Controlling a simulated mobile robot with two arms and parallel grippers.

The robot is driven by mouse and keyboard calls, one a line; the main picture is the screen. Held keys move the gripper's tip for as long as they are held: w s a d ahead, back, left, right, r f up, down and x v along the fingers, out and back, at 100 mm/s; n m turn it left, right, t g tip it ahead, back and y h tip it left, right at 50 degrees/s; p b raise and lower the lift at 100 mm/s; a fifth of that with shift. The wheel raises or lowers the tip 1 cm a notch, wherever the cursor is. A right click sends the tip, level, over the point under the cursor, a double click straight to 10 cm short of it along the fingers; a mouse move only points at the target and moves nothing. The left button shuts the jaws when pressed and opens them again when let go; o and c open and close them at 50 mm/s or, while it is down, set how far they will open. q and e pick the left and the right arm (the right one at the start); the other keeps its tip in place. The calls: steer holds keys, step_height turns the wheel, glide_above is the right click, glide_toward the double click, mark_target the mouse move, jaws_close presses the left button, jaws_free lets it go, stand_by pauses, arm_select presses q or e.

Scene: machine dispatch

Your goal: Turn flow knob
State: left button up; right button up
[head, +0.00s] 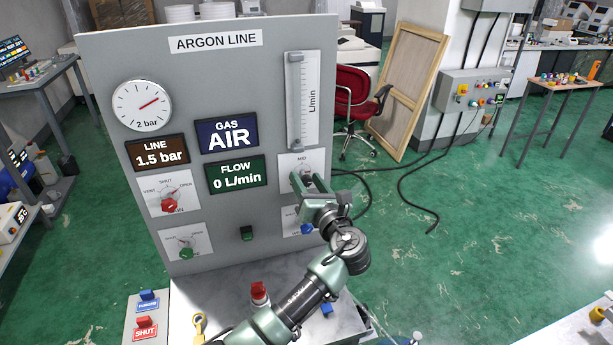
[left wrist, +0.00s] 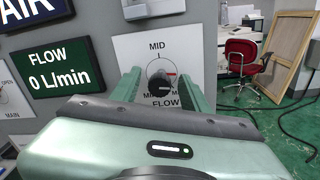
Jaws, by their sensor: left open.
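The flow knob (left wrist: 160,86) is a dark round knob on a white plate marked MID at the top and FLOW below. In the head view its plate (head: 291,161) is at the lower right of the grey ARGON LINE panel (head: 120,60), and the gripper largely hides the knob. My left gripper (head: 310,181) is open in front of the plate. In the left wrist view its green fingers stand either side of the knob; I cannot tell whether they touch it. The flow display (head: 237,176) reads 0 L/min. My right gripper is not in view.
The panel also carries a pressure dial (head: 142,104), a red knob (head: 169,205), a green knob (head: 187,253), a blue knob (head: 307,228) and a flow tube (head: 302,100). A red valve (head: 259,292) stands on the ledge below. Open green floor lies to the right.

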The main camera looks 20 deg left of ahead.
arm_select(q)
steer(key=shift+w+a, duration=0.15)
steer(key=shift+w, duration=0.05)
jaws_close()
steer(key=shift+n, duration=0.3)
steer(key=n, duration=0.4)
steer(key=shift+b, duration=0.4)
steer(key=n+b, duration=0.1)
steer(key=n, duration=0.3)
steer(key=shift+h, duration=0.3)
steer(key=shift+n, duration=0.3)
